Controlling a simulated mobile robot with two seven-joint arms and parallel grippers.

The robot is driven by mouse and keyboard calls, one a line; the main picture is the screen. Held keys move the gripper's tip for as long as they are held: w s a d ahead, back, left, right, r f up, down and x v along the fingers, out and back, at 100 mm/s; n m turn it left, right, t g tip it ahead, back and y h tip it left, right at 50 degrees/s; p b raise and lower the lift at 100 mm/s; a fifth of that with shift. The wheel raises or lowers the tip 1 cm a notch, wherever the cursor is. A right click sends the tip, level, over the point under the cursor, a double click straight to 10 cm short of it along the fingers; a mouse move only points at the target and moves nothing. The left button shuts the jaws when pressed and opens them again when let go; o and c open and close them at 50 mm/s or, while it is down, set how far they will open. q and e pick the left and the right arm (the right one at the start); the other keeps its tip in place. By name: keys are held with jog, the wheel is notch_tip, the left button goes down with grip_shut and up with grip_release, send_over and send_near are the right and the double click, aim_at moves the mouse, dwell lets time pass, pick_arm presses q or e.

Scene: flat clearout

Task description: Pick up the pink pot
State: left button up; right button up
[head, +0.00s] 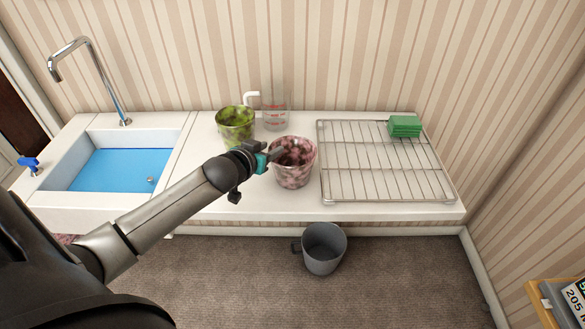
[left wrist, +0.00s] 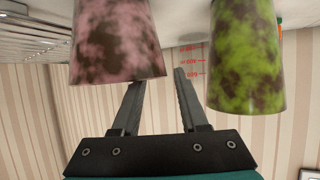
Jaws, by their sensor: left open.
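The pink pot (head: 294,170), mottled pink and dark, stands upright on the white counter, left of the wire rack. My left gripper (head: 277,152) is at the pot's upper left rim in the head view, and its arm comes in from the left. In the left wrist view the gripper (left wrist: 160,80) has its two fingers apart with nothing seen held between them. The pink pot (left wrist: 115,40) shows there at the upper left, by the left finger's tip. I cannot tell whether they touch. My right gripper is not in view.
A green mottled pot (head: 235,124) and a clear measuring jug (head: 276,110) stand behind the gripper. A wire rack (head: 375,185) with green sponges (head: 405,125) lies to the right. A sink (head: 120,170) is at left. A grey mug (head: 323,250) is below the counter's front edge.

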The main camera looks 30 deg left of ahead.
pick_arm(q)
jog(key=shift+w+a+f, duration=0.1)
jog(key=shift+w+f, duration=0.15)
jog(key=shift+w, duration=0.35)
grip_shut()
jog(key=shift+s+f, duration=0.1)
jog(key=shift+f, duration=0.05)
dwell(0.8)
